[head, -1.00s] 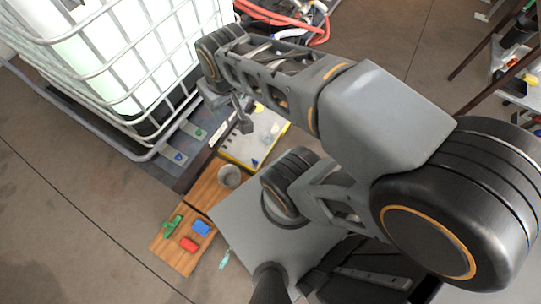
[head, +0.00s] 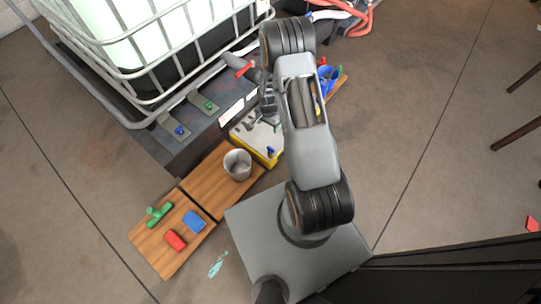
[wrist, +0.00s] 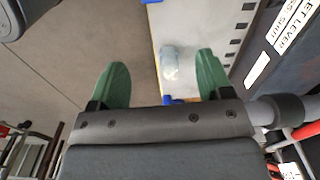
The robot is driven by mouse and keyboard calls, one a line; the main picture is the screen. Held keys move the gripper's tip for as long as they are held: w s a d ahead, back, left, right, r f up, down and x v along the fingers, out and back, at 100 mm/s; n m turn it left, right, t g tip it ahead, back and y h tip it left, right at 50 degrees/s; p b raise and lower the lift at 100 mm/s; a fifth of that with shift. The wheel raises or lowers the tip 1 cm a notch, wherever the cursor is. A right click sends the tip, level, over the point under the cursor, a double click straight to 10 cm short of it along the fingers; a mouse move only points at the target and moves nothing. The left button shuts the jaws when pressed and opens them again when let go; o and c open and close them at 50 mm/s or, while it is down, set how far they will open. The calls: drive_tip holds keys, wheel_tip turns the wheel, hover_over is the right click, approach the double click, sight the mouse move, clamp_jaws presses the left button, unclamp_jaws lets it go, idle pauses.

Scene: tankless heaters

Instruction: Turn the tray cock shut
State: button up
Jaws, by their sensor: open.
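A valve with a red lever (head: 240,67) and a grey pipe body sits at the edge of the dark tray (head: 190,150) under the caged tank. I take it for the tray cock; its exact lever angle is unclear. In the wrist view, a grey pipe (wrist: 275,110) with red beside it shows at the right edge, partly cut off. My gripper (wrist: 162,78) is open and empty, its green fingers wide apart. In the head view, my gripper (head: 270,112) is right of and below the red lever, apart from it, over the yellow-edged white case.
The white case (head: 246,136) holds small parts. White labels (wrist: 290,27) with lever wording are on the dark tray side. A metal cup (head: 237,165) and coloured blocks (head: 194,221) stand on wooden boards. A blue container (head: 328,78) is beyond my arm.

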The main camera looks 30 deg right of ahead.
sight(271, 149)
drive_tip(key=shift+m, duration=0.4)
drive_tip(key=f+b, duration=0.2)
drive_tip(key=f, duration=0.4)
drive_tip(key=f+b, duration=0.2)
drive_tip(key=f, duration=0.5)
drive_tip(key=s+f+b, duration=0.1)
drive_tip(key=f+b, duration=0.1)
drive_tip(key=f, duration=0.5)
drive_tip(key=shift+d+f+b, duration=0.1)
drive_tip(key=shift+d+b, duration=0.15)
drive_tip(key=shift+b, duration=0.1)
drive_tip(key=shift+c, duration=0.4)
drive_tip(key=c, duration=0.8)
drive_tip(key=shift+c, duration=0.2)
